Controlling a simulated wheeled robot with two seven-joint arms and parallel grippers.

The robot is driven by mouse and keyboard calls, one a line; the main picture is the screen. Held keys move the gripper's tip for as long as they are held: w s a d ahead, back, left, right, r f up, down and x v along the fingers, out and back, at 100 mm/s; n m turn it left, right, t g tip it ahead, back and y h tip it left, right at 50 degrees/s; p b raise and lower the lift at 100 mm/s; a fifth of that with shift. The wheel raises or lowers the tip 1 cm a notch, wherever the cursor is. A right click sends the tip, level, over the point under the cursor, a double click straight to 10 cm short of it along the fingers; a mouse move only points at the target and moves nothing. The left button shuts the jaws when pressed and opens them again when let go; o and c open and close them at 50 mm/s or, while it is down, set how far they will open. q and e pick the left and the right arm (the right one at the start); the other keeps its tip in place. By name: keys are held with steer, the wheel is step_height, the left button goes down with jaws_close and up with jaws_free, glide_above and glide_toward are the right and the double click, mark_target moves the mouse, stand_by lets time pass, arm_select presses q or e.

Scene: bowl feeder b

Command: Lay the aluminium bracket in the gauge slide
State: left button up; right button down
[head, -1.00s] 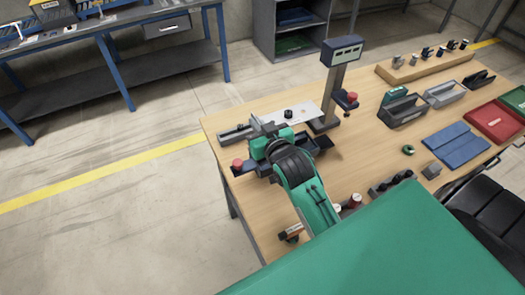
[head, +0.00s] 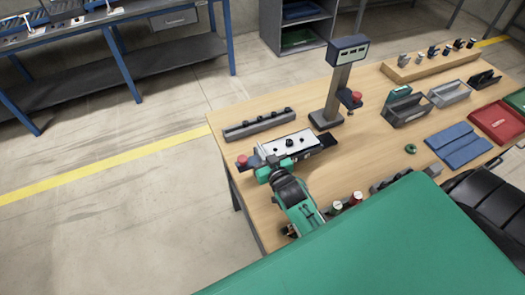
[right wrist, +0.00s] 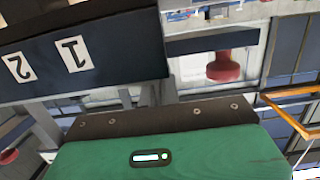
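A pale metal plate, which I take for the aluminium bracket (head: 299,141), is in the head view with dark round spots on its top. It is over the dark gauge slide (head: 324,143) near the table's left side. I cannot tell whether it touches the slide or is just above it. My right gripper (head: 264,157) is at the plate's left end and appears shut on it; the fingertips are largely hidden. The right wrist view shows the green gripper body (right wrist: 160,155) but no clear view of the bracket. My left gripper is not in view.
A dark rail with black knobs (head: 260,124) lies behind the gauge. A red button (head: 242,160) sits at the gauge's left end. A display post (head: 338,88) stands behind right.

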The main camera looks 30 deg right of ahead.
steer(key=shift+f+b, duration=0.3)
steer(key=shift+f, duration=0.25)
steer(key=c, duration=1.6)
jaws_free()
steer(key=shift+s+f, duration=0.1)
steer(key=shift+f, duration=0.05)
steer(key=shift+c, duration=0.2)
steer(key=shift+r+p, duration=0.35)
steer(key=shift+r, duration=0.2)
steer(key=s+r+b, duration=0.1)
steer(key=s+b, duration=0.2)
steer(key=s, duration=0.4)
steer(key=shift+a+r, duration=0.2)
steer(key=shift+r, duration=0.05)
steer(key=shift+s, duration=0.1)
